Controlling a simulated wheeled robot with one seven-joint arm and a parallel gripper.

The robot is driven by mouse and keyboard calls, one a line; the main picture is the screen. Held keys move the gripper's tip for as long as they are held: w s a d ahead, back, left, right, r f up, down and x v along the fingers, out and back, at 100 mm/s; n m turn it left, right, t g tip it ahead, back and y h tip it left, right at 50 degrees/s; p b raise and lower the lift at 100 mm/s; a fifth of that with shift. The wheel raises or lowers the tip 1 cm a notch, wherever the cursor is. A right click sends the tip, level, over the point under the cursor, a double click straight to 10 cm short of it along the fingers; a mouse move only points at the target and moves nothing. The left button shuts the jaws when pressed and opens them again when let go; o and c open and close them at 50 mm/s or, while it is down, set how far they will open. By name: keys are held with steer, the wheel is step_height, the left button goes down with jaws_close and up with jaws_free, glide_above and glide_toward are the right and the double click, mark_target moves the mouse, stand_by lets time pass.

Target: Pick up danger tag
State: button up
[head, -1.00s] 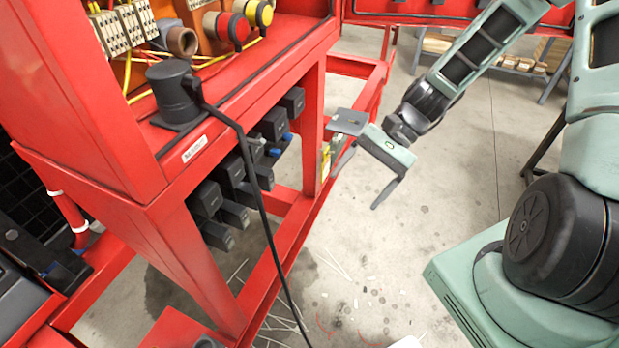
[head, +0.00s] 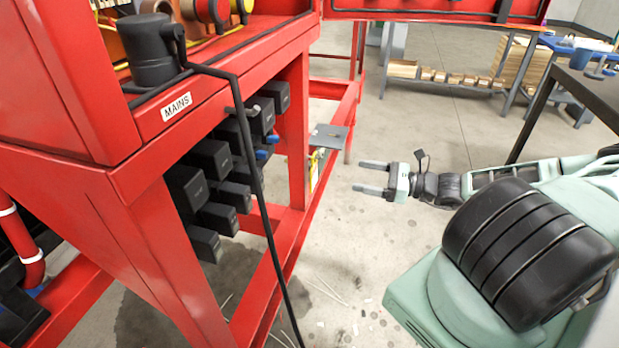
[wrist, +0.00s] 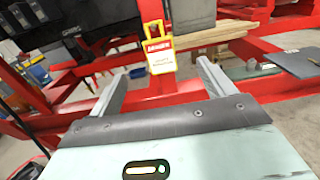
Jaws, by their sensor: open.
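The danger tag (wrist: 158,52) is yellow with a red and white face. In the wrist view it hangs upright in front of a red frame, ahead of my gripper (wrist: 162,76) and between its two fingers as seen. In the head view the tag (head: 316,166) is a small yellow strip by the red post, partly hidden under a grey plate. My gripper (head: 364,178) is open and empty. It lies level, points left towards the post, and is clear of the tag by a gap.
The grey plate (head: 330,138) juts out from the post above the tag; it also shows at the right of the wrist view (wrist: 297,62). Black boxes (head: 215,180) line the skid's underside. A black cable (head: 255,190) hangs in front.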

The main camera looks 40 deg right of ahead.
mark_target(315, 169)
steer(key=x, duration=1)
steer(key=shift+w+a, duration=0.25)
steer(key=shift+a, duration=0.05)
steer(key=x, duration=0.5)
steer(key=shift+a+f, duration=0.1)
steer(key=shift+a, duration=0.05)
steer(key=shift+s, duration=0.1)
steer(key=c, duration=1.1)
